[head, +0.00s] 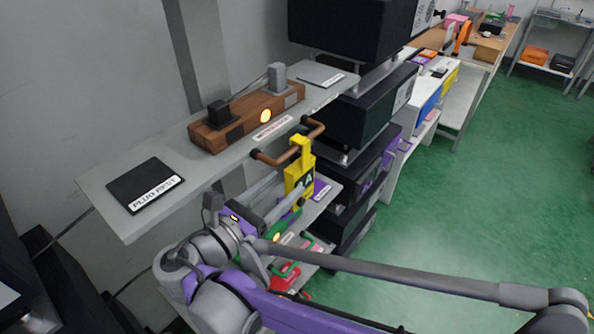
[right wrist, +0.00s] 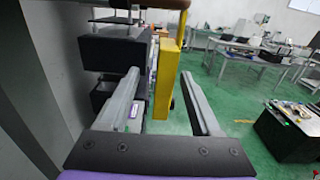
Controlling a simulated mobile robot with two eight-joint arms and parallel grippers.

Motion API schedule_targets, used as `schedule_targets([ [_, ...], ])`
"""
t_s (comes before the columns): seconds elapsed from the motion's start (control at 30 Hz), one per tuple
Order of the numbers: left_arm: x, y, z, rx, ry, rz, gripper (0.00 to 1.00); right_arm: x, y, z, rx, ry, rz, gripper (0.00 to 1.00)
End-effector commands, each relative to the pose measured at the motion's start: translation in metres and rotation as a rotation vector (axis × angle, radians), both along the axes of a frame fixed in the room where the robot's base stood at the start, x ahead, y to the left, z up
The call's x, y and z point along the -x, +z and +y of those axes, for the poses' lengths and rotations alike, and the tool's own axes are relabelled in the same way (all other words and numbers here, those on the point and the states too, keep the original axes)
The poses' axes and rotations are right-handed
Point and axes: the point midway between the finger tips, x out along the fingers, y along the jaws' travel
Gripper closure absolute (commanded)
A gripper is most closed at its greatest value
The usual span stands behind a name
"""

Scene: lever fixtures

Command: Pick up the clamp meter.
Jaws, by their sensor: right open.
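The clamp meter (head: 299,172) is yellow with a dark face. It hangs upright by its jaw on a copper-coloured rail (head: 275,158) at the shelf's front edge. In the right wrist view the clamp meter (right wrist: 165,80) shows edge-on between the two grey fingers, with gaps at both sides. My right gripper (head: 290,186) is open, its fingers reaching to either side of the meter's body; I see no grip on it. It also shows in the right wrist view (right wrist: 160,76). My left gripper is not in view.
The shelf (head: 95,197) carries a wooden block (head: 240,120) with plugs and a black "plug rest" pad (head: 146,186). Black box units (head: 370,110) stand just behind the meter. Lower shelves hold red and green levers (head: 285,275). Green floor is free at right.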

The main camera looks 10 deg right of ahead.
Motion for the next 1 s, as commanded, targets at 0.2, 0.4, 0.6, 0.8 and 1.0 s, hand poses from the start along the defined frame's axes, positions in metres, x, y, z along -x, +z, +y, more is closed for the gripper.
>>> schedule_targets([
  [0.2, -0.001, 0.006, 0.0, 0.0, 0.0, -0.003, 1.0, -0.019, 0.001, -0.027, -0.001, -0.003, 0.0, 0.35],
  [0.4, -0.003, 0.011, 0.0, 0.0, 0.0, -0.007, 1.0, -0.029, 0.004, -0.039, -0.003, -0.003, 0.0, 0.35],
  [0.6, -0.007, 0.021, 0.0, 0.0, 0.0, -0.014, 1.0, -0.049, 0.01, -0.062, -0.003, -0.004, -0.001, 0.35],
  [0.8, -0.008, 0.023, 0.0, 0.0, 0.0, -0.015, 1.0, -0.056, 0.008, -0.071, -0.004, 0.0, 0.0, 0.35],
  [1.0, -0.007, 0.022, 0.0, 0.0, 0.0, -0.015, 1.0, -0.056, 0.007, -0.071, -0.004, 0.001, 0.0, 0.4],
])
